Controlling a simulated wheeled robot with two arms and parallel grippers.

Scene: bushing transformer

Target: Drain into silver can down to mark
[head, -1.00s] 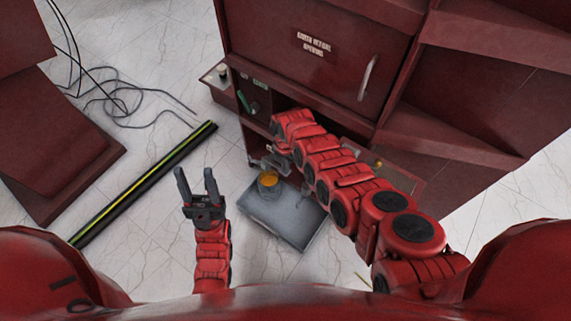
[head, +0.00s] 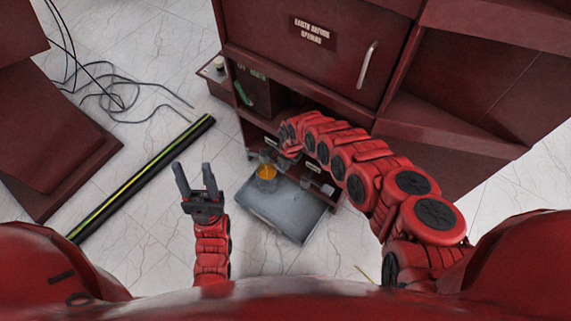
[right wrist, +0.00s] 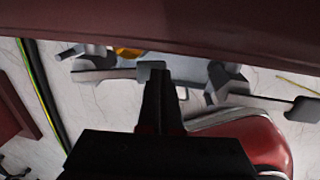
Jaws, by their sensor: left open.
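A small can-like container with orange liquid (head: 266,172) stands at the upper left of a grey tray (head: 292,222) in front of the red cabinet. Its level against any mark is too small to read. Orange also shows at the top of the right wrist view (right wrist: 128,52), partly hidden by a dark red edge. My right gripper (right wrist: 158,78) reaches under the cabinet's shelf, close above the tray. Its dark fingers meet a grey tab in the wrist view; whether they hold it is unclear. My left gripper (head: 194,180) is open and empty, left of the can.
The red cabinet (head: 275,65) has a labelled door with a handle and an open lower bay holding a green lever (head: 243,94). A black and yellow-green bar (head: 145,178) lies on the floor at left, near loose black cables (head: 115,95).

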